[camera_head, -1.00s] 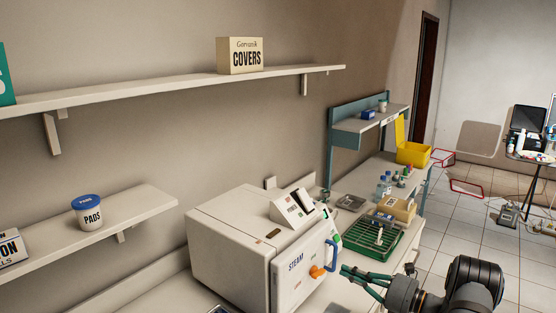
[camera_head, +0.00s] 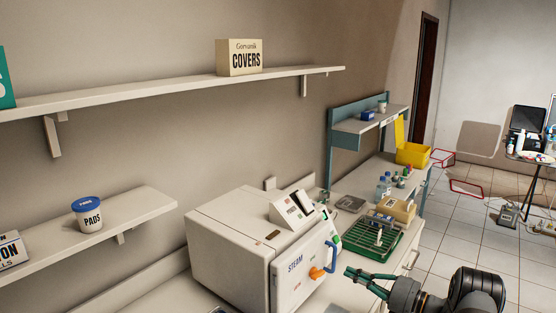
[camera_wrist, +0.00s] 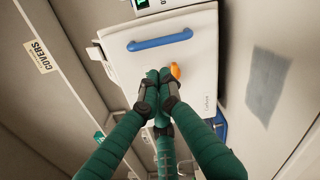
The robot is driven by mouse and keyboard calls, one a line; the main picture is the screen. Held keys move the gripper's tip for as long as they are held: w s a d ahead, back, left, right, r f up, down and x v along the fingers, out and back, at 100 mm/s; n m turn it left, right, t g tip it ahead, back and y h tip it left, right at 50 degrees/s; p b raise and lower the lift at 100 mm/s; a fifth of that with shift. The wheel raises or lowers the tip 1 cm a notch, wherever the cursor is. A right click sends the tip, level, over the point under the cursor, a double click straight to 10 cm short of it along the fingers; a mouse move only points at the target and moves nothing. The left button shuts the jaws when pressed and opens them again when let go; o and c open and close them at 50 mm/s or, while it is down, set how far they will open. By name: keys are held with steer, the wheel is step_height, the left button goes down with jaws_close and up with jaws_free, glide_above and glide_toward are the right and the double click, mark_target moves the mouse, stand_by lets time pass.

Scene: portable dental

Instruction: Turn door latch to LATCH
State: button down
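The door latch is an orange knob (camera_head: 316,272) on the door (camera_head: 292,283) of a white box-shaped unit marked STEAM (camera_head: 235,247). The door looks closed. In the wrist view the orange latch (camera_wrist: 175,71) shows just right of my fingertips, partly hidden by them. My gripper (camera_head: 350,272) has green jointed fingers and is in front of the door, right of the latch, with a visible gap in the head view. In the wrist view my gripper's fingertips (camera_wrist: 159,77) are drawn together, with nothing seen between them. Small lettering by the latch is unreadable.
A blue door handle (camera_head: 331,257) stands out close beside the latch and my fingertips. A green tray rack (camera_head: 372,240) and a tan box (camera_head: 397,210) are on the counter behind. A wall shelf (camera_head: 180,89) runs above. Open floor lies to the right.

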steer(key=shift+b+x, duration=0.4)
steer(key=shift+x, duration=2.9)
steer(key=shift+s+a+f, duration=0.25)
steer(key=shift+s+a, duration=0.15)
steer(key=shift+s, duration=0.1)
steer(key=shift+s+a+r, duration=0.15)
steer(key=shift+r, duration=0.2)
steer(key=shift+r, duration=0.1)
steer(key=shift+w+d+r, duration=0.15)
steer(key=shift+w+d, duration=0.1)
steer(key=shift+s+d, duration=0.1)
steer(key=shift+d, duration=0.1)
steer(key=shift+v, duration=2.85)
steer(key=shift+a, duration=0.15)
